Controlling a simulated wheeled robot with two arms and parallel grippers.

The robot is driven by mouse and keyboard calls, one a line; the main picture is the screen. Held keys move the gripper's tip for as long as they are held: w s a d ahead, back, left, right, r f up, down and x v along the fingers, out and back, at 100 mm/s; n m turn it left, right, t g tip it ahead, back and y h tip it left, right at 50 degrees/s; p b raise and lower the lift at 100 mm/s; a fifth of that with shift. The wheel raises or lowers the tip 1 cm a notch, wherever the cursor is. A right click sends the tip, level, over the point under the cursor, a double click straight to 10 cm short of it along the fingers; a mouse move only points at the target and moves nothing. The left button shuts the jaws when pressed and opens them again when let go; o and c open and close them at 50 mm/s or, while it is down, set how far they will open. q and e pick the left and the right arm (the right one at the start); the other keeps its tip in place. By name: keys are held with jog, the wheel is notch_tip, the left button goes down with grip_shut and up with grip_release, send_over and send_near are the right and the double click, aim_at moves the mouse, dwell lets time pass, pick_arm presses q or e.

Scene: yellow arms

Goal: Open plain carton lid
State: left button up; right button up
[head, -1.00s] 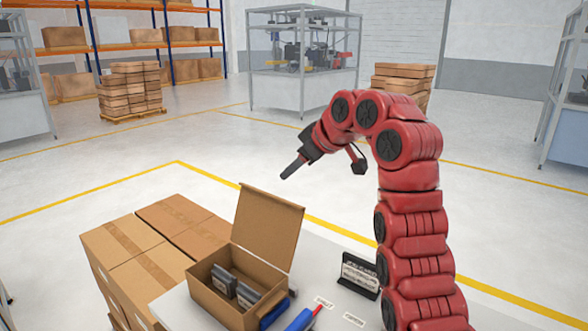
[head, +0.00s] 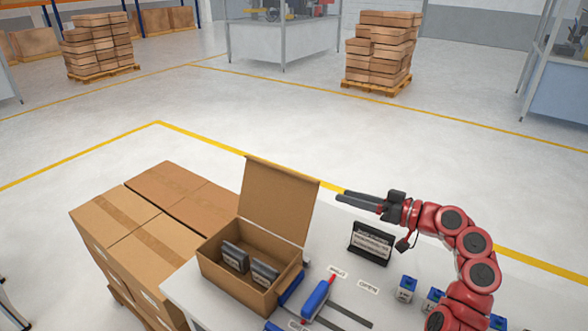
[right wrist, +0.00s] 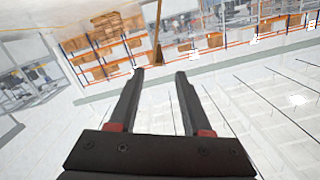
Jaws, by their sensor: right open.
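The plain carton (head: 238,283) stands on the white table with its lid (head: 278,202) raised, standing up and leaning slightly back. Two dark grey boxed items (head: 249,264) with pale labels are inside the carton. My right gripper (head: 340,198) is open and empty, to the right of the lid's upper right edge, its fingers pointing left; a small gap shows between them and the lid. In the right wrist view the two fingers (right wrist: 158,72) are apart with nothing between them. My left gripper is out of view.
Beside the carton lie a blue-handled tool (head: 315,300), a black label stand (head: 371,243) and small blue-and-white boxes (head: 406,289) on the white table (head: 352,285). Closed cartons (head: 135,235) are stacked left of the table. A pallet of boxes (head: 378,50) stands far behind.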

jog(key=t+p, duration=0.1)
jog(key=p, duration=0.4)
send_near(296, 173)
jog(key=shift+m+y, duration=0.3)
jog(key=x, duration=0.8)
jog(key=shift+a, duration=0.15)
jog(key=shift+w+a+f+p, duration=0.2)
jog(key=shift+w+a+p, duration=0.2)
jog(key=shift+a, duration=0.25)
grip_shut()
